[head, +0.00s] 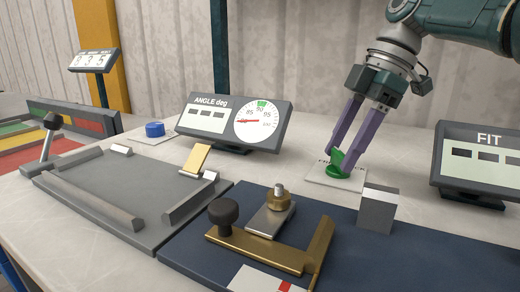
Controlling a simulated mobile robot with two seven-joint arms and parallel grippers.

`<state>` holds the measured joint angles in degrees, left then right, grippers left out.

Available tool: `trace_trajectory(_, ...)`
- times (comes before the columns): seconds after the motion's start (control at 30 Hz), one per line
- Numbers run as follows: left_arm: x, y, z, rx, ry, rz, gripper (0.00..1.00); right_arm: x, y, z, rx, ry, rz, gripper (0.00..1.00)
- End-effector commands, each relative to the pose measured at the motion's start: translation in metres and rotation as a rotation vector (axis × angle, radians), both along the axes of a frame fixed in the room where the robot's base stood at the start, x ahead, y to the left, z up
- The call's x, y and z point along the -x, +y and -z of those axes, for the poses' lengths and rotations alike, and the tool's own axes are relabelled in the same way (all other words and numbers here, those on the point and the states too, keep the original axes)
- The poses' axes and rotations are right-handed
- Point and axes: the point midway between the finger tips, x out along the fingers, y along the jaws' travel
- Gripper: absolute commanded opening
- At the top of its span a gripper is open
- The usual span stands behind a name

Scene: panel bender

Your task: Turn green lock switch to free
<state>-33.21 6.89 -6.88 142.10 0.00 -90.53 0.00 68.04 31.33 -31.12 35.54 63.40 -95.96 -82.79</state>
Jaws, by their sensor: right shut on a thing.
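The green lock switch (338,165) is a round green base with an upright green handle, on a small white label plate (345,181) towards the back of the table. Printed lettering on the plate is partly covered and too small to read. My right gripper (342,154) reaches down from the upper right, its two purple fingers shut on the green handle. Which way the switch is turned cannot be made out. My left gripper is not in view.
An ANGLE deg gauge (212,121) stands left of the switch, a FIT display (484,156) right. A metal block (377,210) stands in front. A brass-edged fixture (275,242) and a grey plate with a lever (120,188) fill the front. A blue knob (155,129) sits behind.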

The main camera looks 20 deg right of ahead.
Motion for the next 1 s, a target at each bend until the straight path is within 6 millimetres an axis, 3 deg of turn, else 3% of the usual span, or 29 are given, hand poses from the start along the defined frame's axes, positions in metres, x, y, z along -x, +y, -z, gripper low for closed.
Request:
trace_trajectory(0.4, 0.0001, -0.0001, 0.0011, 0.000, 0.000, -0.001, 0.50, 0.0005, -0.0003, 0.0005, 0.004, 0.002, -0.011, 0.04)
trace_trajectory(0.43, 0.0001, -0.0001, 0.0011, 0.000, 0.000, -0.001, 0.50, 0.0005, -0.0003, 0.0005, 0.004, 0.002, -0.011, 0.61)
trace_trajectory(0.7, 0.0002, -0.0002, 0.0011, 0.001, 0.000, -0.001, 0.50, 0.0003, -0.0002, 0.0003, 0.003, 0.001, -0.009, 0.90)
trace_trajectory(1.0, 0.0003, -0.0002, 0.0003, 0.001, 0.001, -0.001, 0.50, 0.0000, -0.0020, -0.0045, 0.002, -0.001, -0.007, 0.90)
